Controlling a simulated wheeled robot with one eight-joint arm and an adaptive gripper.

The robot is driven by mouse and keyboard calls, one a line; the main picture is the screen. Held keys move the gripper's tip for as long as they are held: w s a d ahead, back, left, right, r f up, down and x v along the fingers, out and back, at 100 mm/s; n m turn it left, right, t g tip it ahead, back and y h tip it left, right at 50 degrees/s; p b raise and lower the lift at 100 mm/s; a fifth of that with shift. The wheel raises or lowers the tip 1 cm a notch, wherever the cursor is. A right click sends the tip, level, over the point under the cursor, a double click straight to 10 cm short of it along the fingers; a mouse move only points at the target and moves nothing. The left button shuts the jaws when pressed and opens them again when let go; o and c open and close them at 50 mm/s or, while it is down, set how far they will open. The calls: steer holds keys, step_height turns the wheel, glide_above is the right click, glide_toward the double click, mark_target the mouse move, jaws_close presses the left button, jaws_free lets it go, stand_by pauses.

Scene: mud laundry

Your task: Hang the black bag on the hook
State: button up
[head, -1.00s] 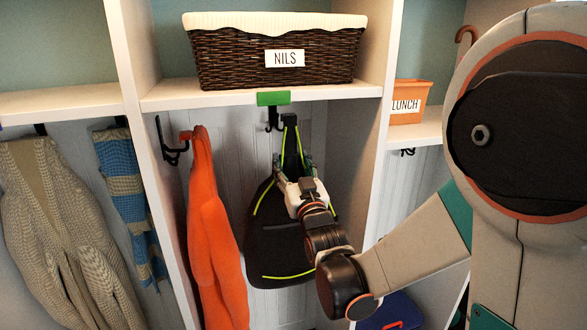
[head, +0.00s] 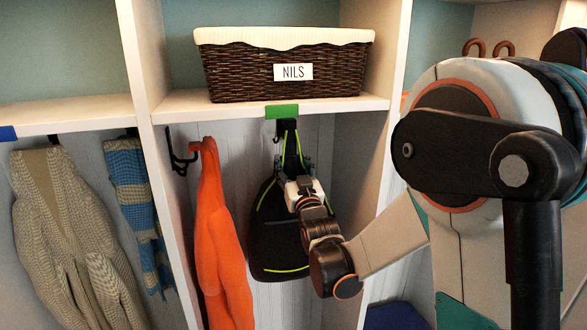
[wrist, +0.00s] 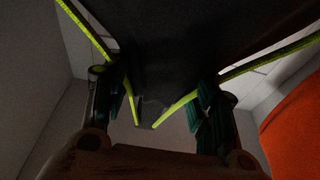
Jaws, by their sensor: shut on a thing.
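The black bag (head: 268,232) with yellow-green trim hangs upright in the middle cubby, under the green tag (head: 282,112). My gripper (head: 297,178) is shut on the bag's upper part, below its top loop (head: 288,130). The black hook (head: 277,138) under the tag is mostly hidden by the loop. I cannot tell whether the loop is around the hook or only in front of it. In the wrist view, the bag's dark body (wrist: 165,50) fills the top, with my fingers (wrist: 155,118) on either side of its narrow strap part.
An orange garment (head: 217,240) hangs on another hook (head: 182,155) just left of the bag. A wicker basket (head: 285,72) labelled NILS sits on the shelf (head: 215,106) above. Cubby dividers (head: 158,165) stand on both sides. A beige knit garment (head: 65,230) and blue scarf (head: 135,200) hang further left.

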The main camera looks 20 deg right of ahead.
steer(key=shift+w+b, duration=0.45)
steer(key=shift+w, duration=2.35)
steer(key=shift+r+b, duration=0.1)
steer(key=shift+b, duration=0.35)
steer(key=shift+f+b, duration=1.2)
steer(key=shift+b, duration=0.35)
stand_by(0.5)
steer(key=o, duration=1.5)
steer(key=shift+c, duration=0.2)
steer(key=shift+s, duration=0.1)
steer(key=s+b, duration=0.1)
steer(key=s, duration=1.2)
steer(key=shift+f+b, duration=0.35)
steer(key=shift+f, duration=0.1)
